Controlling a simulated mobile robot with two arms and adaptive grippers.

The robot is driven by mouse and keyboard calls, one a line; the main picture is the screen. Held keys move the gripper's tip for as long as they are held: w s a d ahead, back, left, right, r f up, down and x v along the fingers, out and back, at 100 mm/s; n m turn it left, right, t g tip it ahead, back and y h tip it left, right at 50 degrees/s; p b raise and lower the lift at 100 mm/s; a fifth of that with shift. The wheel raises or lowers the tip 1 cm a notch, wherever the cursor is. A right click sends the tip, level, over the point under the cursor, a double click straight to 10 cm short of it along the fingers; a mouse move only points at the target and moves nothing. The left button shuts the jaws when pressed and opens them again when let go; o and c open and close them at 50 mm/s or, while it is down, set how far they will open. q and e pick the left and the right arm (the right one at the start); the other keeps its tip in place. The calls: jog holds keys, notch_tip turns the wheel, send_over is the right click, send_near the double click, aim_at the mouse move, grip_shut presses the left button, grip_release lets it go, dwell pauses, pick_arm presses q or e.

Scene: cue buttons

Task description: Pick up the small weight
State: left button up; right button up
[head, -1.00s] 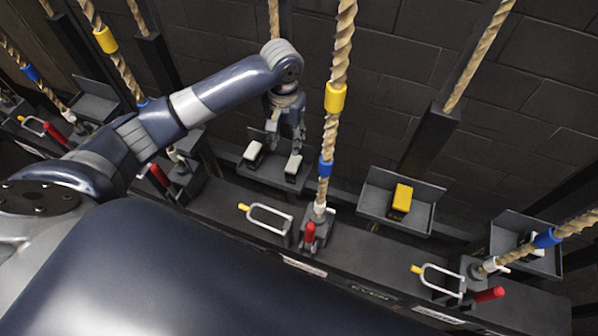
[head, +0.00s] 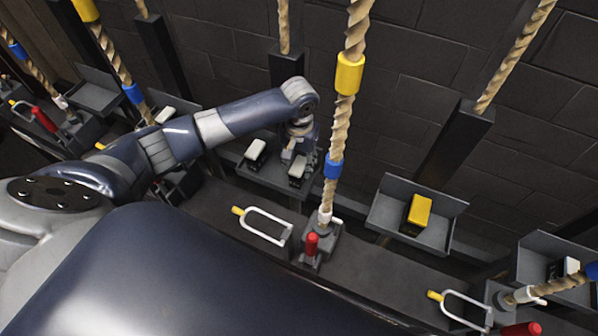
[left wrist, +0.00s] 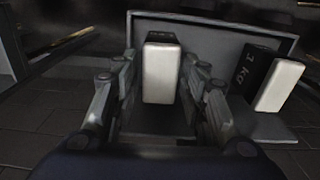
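Two small dark weights with white faces lie on a grey tray: one on the left in the head view (head: 256,150) and one on the right (head: 297,175). My left gripper (head: 291,151) is above the right one, its fingers partly hidden in the head view. In the left wrist view, the open fingers (left wrist: 159,68) stand on either side of a white-faced weight (left wrist: 161,75), with narrow gaps visible. The other weight (left wrist: 272,83), marked "1 KG", lies to the right, outside the fingers. My right gripper is not in view.
A rope (head: 341,125) with yellow and blue bands rises just right of the gripper. A yellow block (head: 419,212) sits on another tray (head: 447,225) to the right. A ledge in front carries a white loop handle (head: 264,222) and a red lever (head: 312,246). A dark block wall stands behind.

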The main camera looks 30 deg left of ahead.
aim_at(299, 164)
pick_arm(q)
notch_tip(299, 164, down, 4)
jog(key=shift+f, duration=0.1)
jog(key=shift+s, duration=0.1)
grip_shut()
jog(key=shift+r, duration=0.2)
